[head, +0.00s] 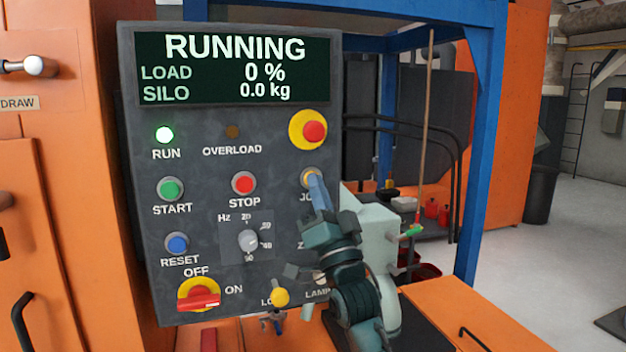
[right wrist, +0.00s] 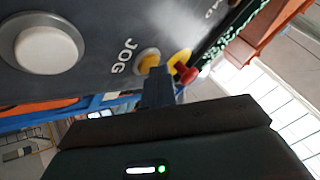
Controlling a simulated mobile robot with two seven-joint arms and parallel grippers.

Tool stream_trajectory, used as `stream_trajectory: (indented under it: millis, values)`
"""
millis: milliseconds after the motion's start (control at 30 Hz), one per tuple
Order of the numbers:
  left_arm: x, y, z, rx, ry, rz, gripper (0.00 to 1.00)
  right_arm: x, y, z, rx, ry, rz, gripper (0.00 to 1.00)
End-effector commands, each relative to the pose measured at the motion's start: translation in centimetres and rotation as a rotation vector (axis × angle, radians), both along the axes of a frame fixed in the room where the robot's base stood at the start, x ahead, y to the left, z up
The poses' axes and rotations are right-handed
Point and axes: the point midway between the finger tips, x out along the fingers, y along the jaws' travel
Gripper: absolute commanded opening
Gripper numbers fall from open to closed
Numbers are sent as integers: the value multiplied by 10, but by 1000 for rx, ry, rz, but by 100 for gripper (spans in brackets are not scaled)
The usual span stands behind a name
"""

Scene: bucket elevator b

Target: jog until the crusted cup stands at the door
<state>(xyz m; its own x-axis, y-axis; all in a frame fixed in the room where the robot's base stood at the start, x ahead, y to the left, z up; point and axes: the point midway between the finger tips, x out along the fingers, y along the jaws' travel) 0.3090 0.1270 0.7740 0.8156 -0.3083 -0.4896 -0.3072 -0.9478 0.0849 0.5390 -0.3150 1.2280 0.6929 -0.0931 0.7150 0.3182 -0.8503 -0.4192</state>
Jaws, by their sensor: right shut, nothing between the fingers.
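The control panel (head: 205,220) fills the middle of the head view. Its display (head: 232,68) reads RUNNING, LOAD 0 %, SILO 0.0 kg, and the RUN lamp (head: 164,134) glows green. My right gripper (head: 316,184) is shut and empty, with its fingertips at the yellow JOG button (head: 308,174) and partly covering it and its label. In the right wrist view the closed fingers (right wrist: 157,80) reach the JOG button (right wrist: 148,60) and appear to touch it. No cup shows in either view, and I cannot make out its door. My left gripper is out of view.
Close to the JOG button is the red emergency stop (head: 314,131) on its yellow plate. The red STOP button (head: 244,183) and green START button (head: 171,189) are left of it. A blue frame (head: 482,130) stands behind; the floor at far right is open.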

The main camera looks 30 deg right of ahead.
Motion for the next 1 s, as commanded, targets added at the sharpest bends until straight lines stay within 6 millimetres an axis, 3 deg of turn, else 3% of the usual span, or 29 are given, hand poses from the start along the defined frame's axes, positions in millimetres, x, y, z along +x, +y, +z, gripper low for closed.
stream_trajectory:
  millis: [300, 633, 1000]
  values:
    - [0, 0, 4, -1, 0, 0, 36, -14, 3, -1, 1, 3, 0, 0]
    - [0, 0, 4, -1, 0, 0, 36, -16, 4, -1, 0, 1, 0, 0]
    - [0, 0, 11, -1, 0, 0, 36, -50, 12, -1, 1, 3, 0, 0]
